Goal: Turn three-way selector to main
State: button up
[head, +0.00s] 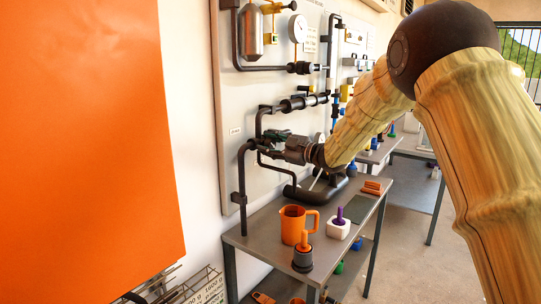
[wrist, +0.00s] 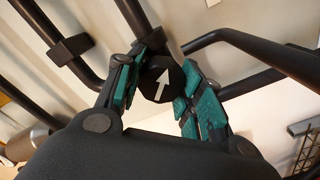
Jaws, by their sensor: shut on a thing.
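The three-way selector is a round black knob (wrist: 161,80) with a white arrow, in the wrist view. The arrow points up and slightly right in that picture. My gripper (wrist: 166,88) has its teal finger pads on either side of the knob and is shut on it. In the head view my gripper (head: 276,138) is at the dark pipework on the wall panel, above the left part of the bench. The knob is hidden there by the gripper, and I cannot read a main label in either view.
Dark pipes (head: 243,175) run close around my gripper. A large orange panel (head: 85,130) fills the left.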

jog(key=n+b, duration=0.2)
jog(key=b, duration=0.1)
jog(key=n+b, duration=0.3)
jog(key=shift+a+f, duration=0.1)
jog(key=shift+f, duration=0.3)
jog(key=n+b, duration=0.3)
jog(key=shift+r+n+b, duration=0.1)
jog(key=shift+n+b, duration=0.2)
jog(key=o, duration=1)
jog(key=shift+s+r, duration=0.1)
jog(key=v, duration=1.2)
